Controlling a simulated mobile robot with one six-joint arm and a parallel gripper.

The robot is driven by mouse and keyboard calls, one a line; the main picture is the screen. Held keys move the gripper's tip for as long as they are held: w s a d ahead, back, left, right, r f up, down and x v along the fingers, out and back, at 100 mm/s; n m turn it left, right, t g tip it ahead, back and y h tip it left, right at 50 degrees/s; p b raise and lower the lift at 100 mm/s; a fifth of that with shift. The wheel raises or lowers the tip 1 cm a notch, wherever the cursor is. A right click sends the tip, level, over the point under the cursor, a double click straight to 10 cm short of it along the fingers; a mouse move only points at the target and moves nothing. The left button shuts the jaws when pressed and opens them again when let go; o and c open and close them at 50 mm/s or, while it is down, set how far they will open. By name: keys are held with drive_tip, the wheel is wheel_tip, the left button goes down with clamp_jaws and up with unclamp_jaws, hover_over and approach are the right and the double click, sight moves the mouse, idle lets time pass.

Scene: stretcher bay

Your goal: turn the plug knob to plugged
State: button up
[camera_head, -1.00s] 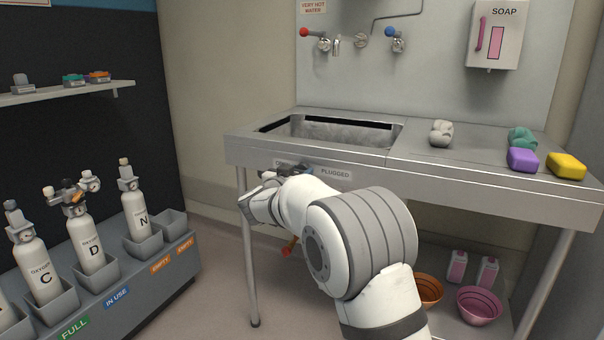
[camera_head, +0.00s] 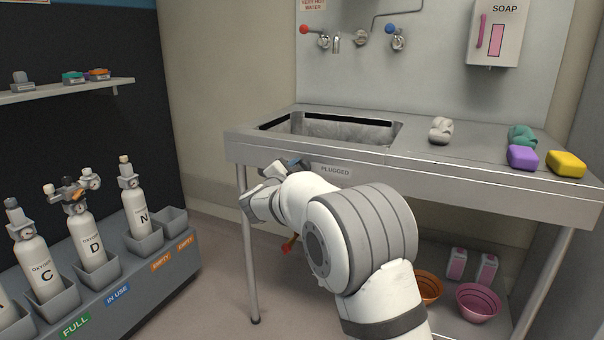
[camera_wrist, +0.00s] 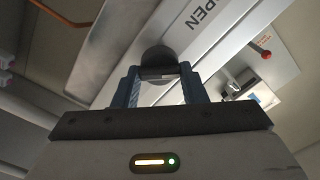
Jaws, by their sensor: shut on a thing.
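The plug knob (camera_wrist: 158,60) is a dark round knob on the sink's front rail in the wrist view. My gripper (camera_wrist: 160,72) has its two blue-grey fingers on either side of the knob's grip and is shut on it. In the head view, my gripper (camera_head: 290,168) is at the sink's front edge, and my own arm hides the knob. The "PLUGGED" label (camera_head: 335,171) shows on the front rail just right of the gripper. The "OPEN" label (camera_wrist: 200,16) shows beside the knob in the wrist view, partly cut off.
The steel sink (camera_head: 400,155) has an empty-looking basin. Oxygen cylinders (camera_head: 90,240) stand in a rack at left.

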drive_tip(key=shift+d+f+m+b, duration=0.15)
drive_tip(key=shift+m+b, duration=0.9)
drive_tip(key=shift+m, duration=1.1)
drive_tip(key=shift+d+f+m+b, duration=0.15)
drive_tip(key=shift+m+b, duration=0.85)
drive_tip(key=shift+m, duration=1.15)
drive_tip(key=shift+a, duration=0.1)
drive_tip(key=o, duration=1)
drive_tip(key=shift+r, duration=0.1)
drive_tip(key=shift+a, duration=0.1)
